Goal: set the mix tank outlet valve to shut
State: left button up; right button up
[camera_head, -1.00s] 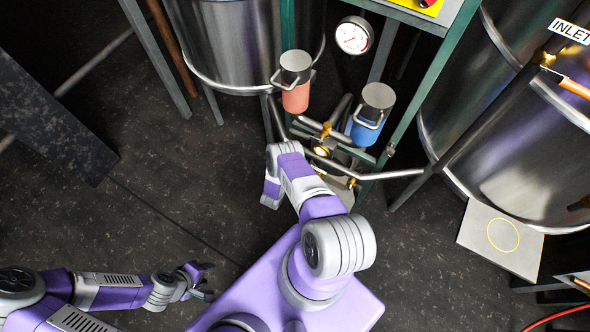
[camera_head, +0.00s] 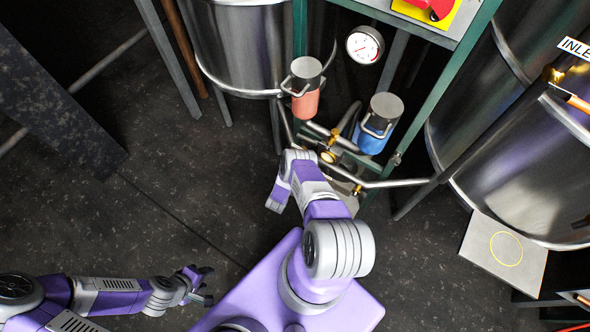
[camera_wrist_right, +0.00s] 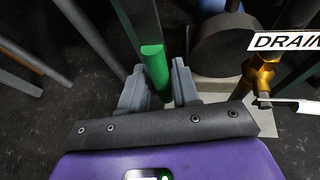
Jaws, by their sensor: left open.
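Pipes with several brass valves (camera_head: 328,156) run below the canisters in the head view; which one is the mix tank outlet valve I cannot tell. In the right wrist view a brass valve (camera_wrist_right: 262,76) with a pale lever stands at the right, under a DRAIN label (camera_wrist_right: 288,40). My right gripper (camera_wrist_right: 160,78) has its grey fingers apart; a green post end (camera_wrist_right: 153,65) shows between or beyond them, depth unclear. In the head view the right arm reaches toward the pipes and its fingers are not visible. My left gripper (camera_head: 204,284) is open and empty above the floor, away from the pipes.
A red canister (camera_head: 305,94) and a blue one (camera_head: 375,130) hang beside a green frame (camera_head: 440,90). A dial gauge (camera_head: 365,45) is above. Steel tanks (camera_head: 530,160) stand right and at the back.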

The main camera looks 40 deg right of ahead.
jog(key=shift+o, duration=0.8)
jog(key=p+v, duration=0.3)
jog(key=v, duration=0.4)
jog(key=shift+a, duration=0.25)
jog(key=shift+s+r, duration=0.1)
